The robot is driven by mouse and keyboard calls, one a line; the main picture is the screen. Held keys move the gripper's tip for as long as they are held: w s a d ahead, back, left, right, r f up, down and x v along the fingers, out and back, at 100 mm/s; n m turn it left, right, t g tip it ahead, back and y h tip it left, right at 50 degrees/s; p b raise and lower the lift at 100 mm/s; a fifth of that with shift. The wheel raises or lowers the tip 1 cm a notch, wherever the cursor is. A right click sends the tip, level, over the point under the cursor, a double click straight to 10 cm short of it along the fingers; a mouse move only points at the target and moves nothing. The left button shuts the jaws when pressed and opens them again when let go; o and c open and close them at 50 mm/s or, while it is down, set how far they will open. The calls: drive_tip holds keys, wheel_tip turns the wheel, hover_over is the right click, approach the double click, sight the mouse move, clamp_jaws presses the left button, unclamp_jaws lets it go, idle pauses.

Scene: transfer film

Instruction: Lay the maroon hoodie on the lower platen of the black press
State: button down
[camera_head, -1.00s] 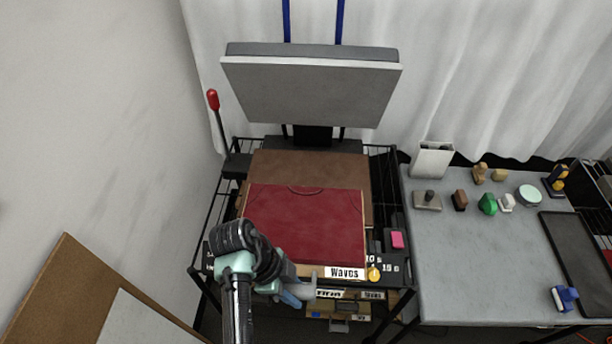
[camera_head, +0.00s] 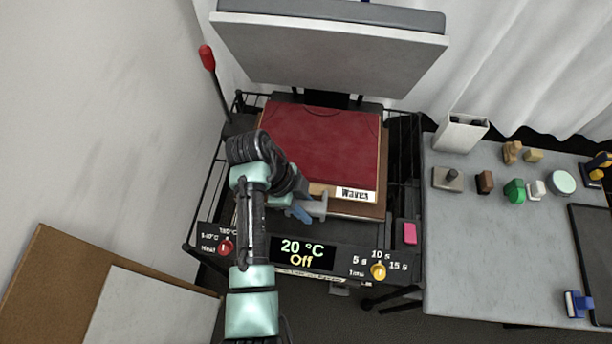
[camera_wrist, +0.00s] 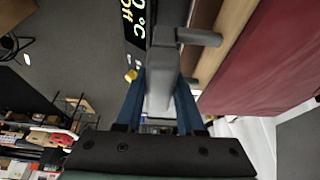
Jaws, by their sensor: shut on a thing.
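The maroon hoodie (camera_head: 325,145) lies flat and folded on a thin wooden board (camera_head: 321,189) with a "Waves" label at its front edge. The hoodie also shows in the wrist view (camera_wrist: 268,62). The board is over the brown lower platen (camera_head: 362,210) of the black press, whose edge shows at the front and right. I cannot tell whether the board touches it. The grey upper platen (camera_head: 330,55) is raised behind. My gripper (camera_head: 303,207) is at the board's front edge, shut on its grey handle (camera_wrist: 162,80), between the blue fingers in the wrist view.
The press display (camera_head: 303,253) reads 20 °C, Off. A red-knobbed lever (camera_head: 207,58) rises at the left and a pink button (camera_head: 410,233) is at the right. A grey table (camera_head: 480,240) with several small objects stands right. A brown board (camera_head: 60,275) leans at the lower left.

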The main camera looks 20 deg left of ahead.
wheel_tip(320, 180, down, 6)
drive_tip(key=b, duration=0.4)
drive_tip(key=shift+b, duration=0.4)
drive_tip(key=shift+w+f+b, duration=0.1)
drive_tip(key=shift+f+b, duration=0.4)
drive_tip(key=shift+f, duration=0.1)
drive_tip(key=shift+c, duration=2.2)
unclamp_jaws()
drive_tip(key=p+v, duration=0.1)
drive_tip(key=v, duration=1)
drive_tip(key=shift+a+r+p, duration=0.1)
drive_tip(key=shift+r+p, duration=0.25)
drive_tip(key=shift+r, duration=0.05)
drive_tip(key=shift+a+r+p, duration=0.3)
drive_tip(key=shift+r+p, duration=0.3)
